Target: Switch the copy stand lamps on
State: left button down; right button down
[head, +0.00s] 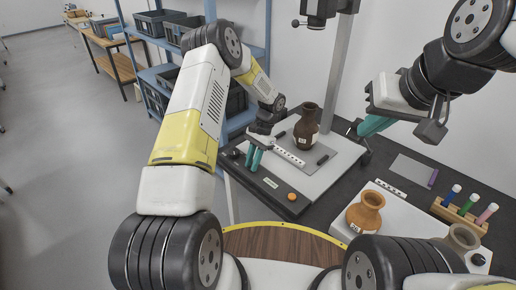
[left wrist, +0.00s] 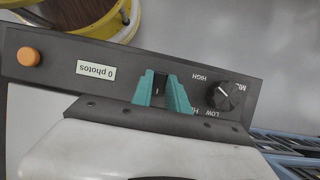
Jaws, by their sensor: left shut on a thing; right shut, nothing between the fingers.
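The copy stand has a grey baseboard (head: 318,178), a column (head: 337,75) and a dark head (head: 318,10). Along its front is a black control panel (head: 266,190), also in the left wrist view (left wrist: 60,60), with an orange button (left wrist: 29,57), a "0 photos" label (left wrist: 97,71) and a knob (left wrist: 224,95) marked LOW and HIGH. My left gripper (head: 254,158) is at the panel, its teal fingers (left wrist: 162,98) shut on a small black switch (left wrist: 158,88) with a white mark. My right gripper (head: 372,126) is shut and empty, raised right of the baseboard. I cannot tell whether any lamp is lit.
A dark brown vase (head: 307,128) and a scale bar (head: 290,157) are on the baseboard. At the right are an orange pot (head: 366,212), a rack of coloured tubes (head: 458,212) and a grey card (head: 412,170). Blue shelving (head: 258,55) with dark bins stands behind.

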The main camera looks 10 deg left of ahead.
pick_arm(q)
jog(key=c, duration=1.3)
grip_release()
jog(key=shift+v, duration=3.95)
jog(key=shift+r, duration=0.1)
jog(key=s+a+r+n+t+h, duration=0.15)
jog(key=s+r, duration=0.35)
jog(key=r, duration=0.7)
jog(key=s+a+r+n+t+h, duration=0.1)
jog(key=s+r+n+t, duration=0.15)
jog(key=s+r, duration=0.6)
jog(key=s+r+n+t, duration=0.1)
jog(key=s+r+t, duration=0.1)
jog(key=s, duration=0.3)
jog(key=s+r+n+t+h, duration=0.1)
jog(key=s+r+t, duration=0.1)
jog(key=s+r, duration=0.2)
jog(key=s+r+n+t+h, duration=0.1)
jog(key=s+r, duration=0.2)
jog(key=s, duration=0.3)
jog(key=shift+s+a+t+h, duration=0.25)
jog(key=shift+a+t, duration=0.05)
jog(key=shift+t, duration=0.1)
